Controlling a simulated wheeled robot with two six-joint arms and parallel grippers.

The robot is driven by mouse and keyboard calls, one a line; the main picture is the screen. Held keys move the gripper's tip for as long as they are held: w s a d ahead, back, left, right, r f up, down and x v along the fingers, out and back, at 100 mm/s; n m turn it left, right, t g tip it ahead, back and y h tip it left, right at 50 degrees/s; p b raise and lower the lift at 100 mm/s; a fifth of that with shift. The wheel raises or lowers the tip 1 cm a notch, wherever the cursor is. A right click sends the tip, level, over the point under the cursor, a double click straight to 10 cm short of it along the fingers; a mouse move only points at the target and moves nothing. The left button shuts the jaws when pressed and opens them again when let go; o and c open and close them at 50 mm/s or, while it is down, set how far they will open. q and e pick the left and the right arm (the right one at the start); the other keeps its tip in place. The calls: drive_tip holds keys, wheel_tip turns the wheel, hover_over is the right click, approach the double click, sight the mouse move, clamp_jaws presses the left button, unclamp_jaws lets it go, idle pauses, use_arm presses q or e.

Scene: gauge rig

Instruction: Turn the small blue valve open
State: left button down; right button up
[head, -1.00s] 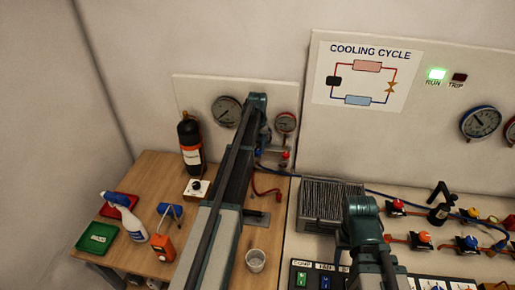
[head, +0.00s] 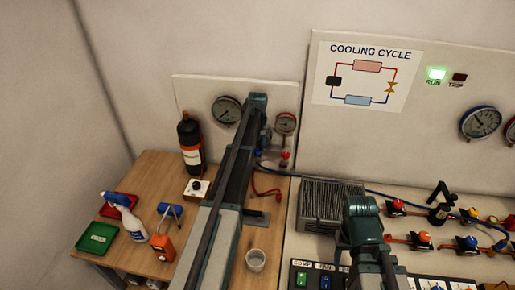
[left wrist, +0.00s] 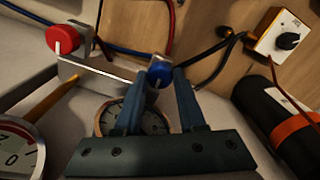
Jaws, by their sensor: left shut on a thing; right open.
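The small blue valve (left wrist: 160,72) is a round blue knob with a pale line on it, seen in the left wrist view. My left gripper (left wrist: 161,80) has one finger on each side of the knob and is shut on it. In the head view the blue valve (head: 258,153) shows only as a small patch beside my left arm, which hides most of that gripper. My right arm shows at the lower middle of the head view, but its gripper fingers are hidden.
A red valve (left wrist: 61,39) sits close beside the blue one. Gauges (head: 226,111) are on the panel behind. A black cylinder (head: 190,143), spray bottle (head: 127,215), green tray (head: 97,238) and cup (head: 256,260) stand on the wooden bench.

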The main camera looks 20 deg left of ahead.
sight(258, 150)
use_arm(q)
drive_tip(key=c, duration=0.8)
unclamp_jaws()
drive_tip(key=shift+o, duration=0.2)
drive_tip(key=shift+r, duration=0.15)
wheel_tip(258, 150, up, 14)
drive_tip(key=p, duration=1.4)
drive_tip(key=shift+f, duration=0.2)
drive_tip(key=shift+f, duration=0.1)
drive_tip(key=s+d+f+m+b, duration=0.35)
drive_tip(key=s+d, duration=0.25)
drive_tip(key=d, duration=0.3)
drive_tip(key=s+d+f+m+b, duration=0.2)
drive_tip(key=s+d+f+b, duration=0.3)
drive_tip(key=s+d, duration=0.3)
drive_tip(key=s+d+f+m+b, duration=0.3)
drive_tip(key=s+d, duration=0.4)
drive_tip(key=s, duration=0.3)
drive_tip(key=s+d+f+m+y+b, duration=0.1)
drive_tip(key=s+d+f+m+b, duration=0.2)
drive_tip(key=s+d+f+b, duration=0.3)
drive_tip(key=s+d, duration=0.1)
drive_tip(key=s, duration=0.3)
drive_tip(key=shift+m, duration=0.35)
